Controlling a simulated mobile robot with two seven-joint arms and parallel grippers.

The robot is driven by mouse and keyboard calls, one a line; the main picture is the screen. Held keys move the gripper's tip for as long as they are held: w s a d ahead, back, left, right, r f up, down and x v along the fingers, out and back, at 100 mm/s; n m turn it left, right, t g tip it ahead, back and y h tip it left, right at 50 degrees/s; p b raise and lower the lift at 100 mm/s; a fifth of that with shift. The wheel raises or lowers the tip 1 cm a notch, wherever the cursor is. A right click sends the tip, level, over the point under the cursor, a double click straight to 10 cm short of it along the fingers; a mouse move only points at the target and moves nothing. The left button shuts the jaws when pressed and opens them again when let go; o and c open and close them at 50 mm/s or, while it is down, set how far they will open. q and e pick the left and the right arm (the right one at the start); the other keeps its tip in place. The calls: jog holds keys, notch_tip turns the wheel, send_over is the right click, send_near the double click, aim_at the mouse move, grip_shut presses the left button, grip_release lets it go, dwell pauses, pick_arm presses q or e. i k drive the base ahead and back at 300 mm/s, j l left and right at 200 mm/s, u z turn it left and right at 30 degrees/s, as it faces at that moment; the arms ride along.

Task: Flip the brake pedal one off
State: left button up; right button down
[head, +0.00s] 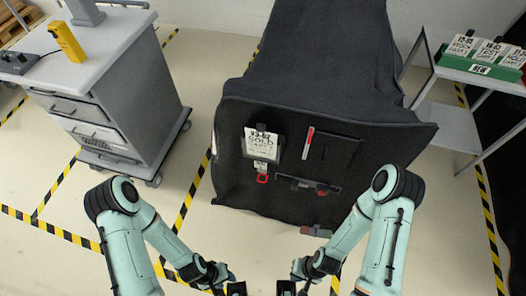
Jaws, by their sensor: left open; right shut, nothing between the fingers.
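A cart under a dark grey cover (315,50) stands ahead of me. Near the floor at its front edge, a small grey and reddish-brown pedal (315,231) sticks out toward me. I take it for the brake pedal, but its on or off position is too small to tell. My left gripper (236,289) is at the bottom edge of the head view, open and empty, left of the pedal and apart from it. My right gripper (286,288) is at the bottom edge beside it, shut on nothing, below and left of the pedal. The fingertips of both are partly cut off.
The cart's front panel carries a "SOLD" sign (262,142), a red loop (262,178) and a dark bar (308,184). A grey drawer cart (120,85) stands left. A table (440,62) with a green sign box stands right. The floor between has yellow-black tape and is clear.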

aim_at(317, 232)
jog(key=k+z, duration=0.15)
jog(key=z, duration=0.2)
jog(key=k+z, duration=0.2)
jog(key=z, duration=0.2)
jog(key=k+z, duration=0.15)
jog(key=z, duration=0.2)
jog(key=i+j+u, duration=0.2)
jog(key=i, duration=0.2)
jog(key=i+j+u, duration=0.15)
jog(key=i, duration=0.25)
